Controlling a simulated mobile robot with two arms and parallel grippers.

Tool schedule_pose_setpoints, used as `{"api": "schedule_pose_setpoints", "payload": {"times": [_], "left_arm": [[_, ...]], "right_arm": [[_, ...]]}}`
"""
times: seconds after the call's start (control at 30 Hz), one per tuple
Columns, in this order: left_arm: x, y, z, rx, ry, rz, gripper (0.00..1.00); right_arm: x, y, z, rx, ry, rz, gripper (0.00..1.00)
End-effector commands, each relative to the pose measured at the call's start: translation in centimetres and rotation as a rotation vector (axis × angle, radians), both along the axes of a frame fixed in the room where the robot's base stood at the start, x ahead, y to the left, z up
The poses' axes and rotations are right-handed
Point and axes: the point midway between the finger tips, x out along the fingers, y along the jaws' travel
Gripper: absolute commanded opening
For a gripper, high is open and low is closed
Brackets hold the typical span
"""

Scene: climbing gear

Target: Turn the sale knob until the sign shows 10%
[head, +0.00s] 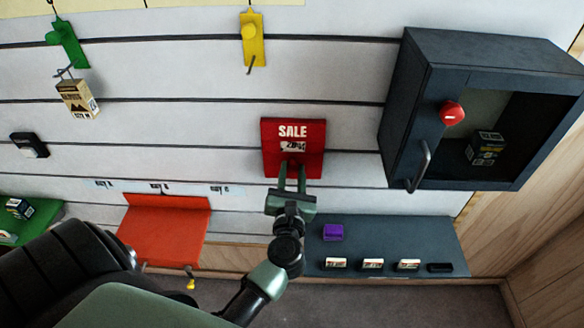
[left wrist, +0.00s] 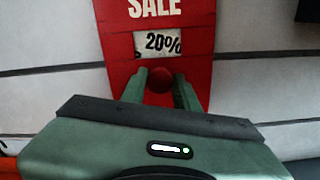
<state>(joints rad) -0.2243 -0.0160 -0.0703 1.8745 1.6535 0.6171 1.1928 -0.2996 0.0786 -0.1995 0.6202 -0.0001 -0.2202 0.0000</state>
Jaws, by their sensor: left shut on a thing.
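The red sale sign (head: 266,150) hangs on the slatted wall at the middle of the head view. In the left wrist view the sign (left wrist: 105,35) has a small window (left wrist: 160,44) that reads 20%. The round red sale knob (left wrist: 159,80) is below the window. My left gripper (head: 291,172) reaches up to the sign from below. Its two green fingers stand on either side of the knob, and it is shut on the knob. In the head view the fingers largely hide the knob. My right gripper is not in view.
A dark cabinet (head: 398,120) with a red knob (head: 451,113) and a handle is at the right. A dark shelf (head: 400,232) with a purple block (head: 333,232) is below. An orange shelf (head: 165,225) is left of my gripper.

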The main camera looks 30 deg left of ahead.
Motion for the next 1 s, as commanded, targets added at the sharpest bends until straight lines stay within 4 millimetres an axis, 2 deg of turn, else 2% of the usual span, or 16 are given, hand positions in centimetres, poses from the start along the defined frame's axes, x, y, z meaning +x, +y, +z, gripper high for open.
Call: {"api": "schedule_pose_setpoints", "payload": {"times": [0.03,0.2,1.0], "left_arm": [[0.0,0.0,0.3,0.035,0.026,0.001,0.0],[0.0,-0.1,0.3,0.173,0.111,0.0,0.0],[0.1,-0.3,0.0,0.817,0.505,-0.002,0.0]], "right_arm": [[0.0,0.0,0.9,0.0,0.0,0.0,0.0],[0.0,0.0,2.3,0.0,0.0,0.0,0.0],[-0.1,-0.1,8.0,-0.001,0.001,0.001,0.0]]}}
